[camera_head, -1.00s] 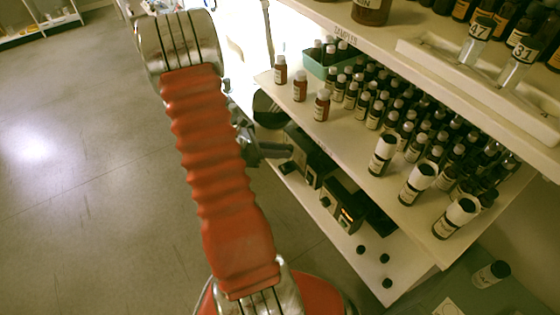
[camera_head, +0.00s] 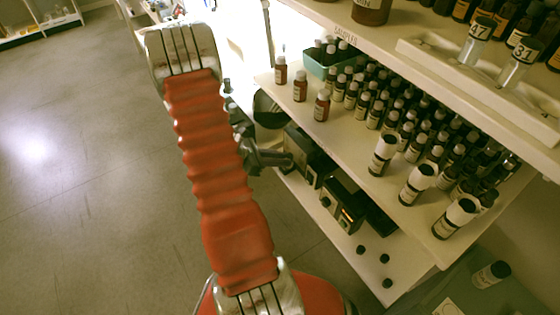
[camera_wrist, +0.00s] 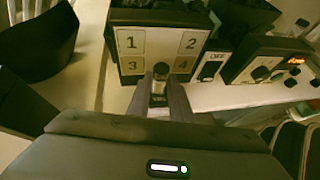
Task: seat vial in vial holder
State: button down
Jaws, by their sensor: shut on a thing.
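The numbered block (camera_wrist: 160,40), which looks like the vial holder, fills the upper middle of the wrist view. It has a pale face marked 1 to 4. My gripper (camera_wrist: 160,92) is shut on a small dark-topped vial (camera_wrist: 160,71), seen end-on between the two fingers. The vial shows in front of the lower middle of the block, between 3 and 4. I cannot tell whether it touches the block. In the head view my gripper (camera_head: 283,160) is beside dark devices on the lower shelf; the vial is not clear there.
A switch marked OFF (camera_wrist: 212,66) and a device with a lit display (camera_wrist: 275,68) stand to the right. A black bin (camera_wrist: 38,45) is at left. The upper shelf (camera_head: 290,108) holds many brown bottles. Open floor (camera_head: 90,200) lies left of my arm.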

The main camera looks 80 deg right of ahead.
jog(key=c, duration=1.6)
grip_release()
jog(key=shift+f, duration=0.15)
jog(key=shift+w+a+r, duration=0.1)
jog(key=shift+r, duration=0.15)
jog(key=v, duration=1.1)
jog(key=shift+w+a+r, duration=0.1)
jog(key=shift+w+a, duration=0.1)
jog(key=shift+w, duration=0.05)
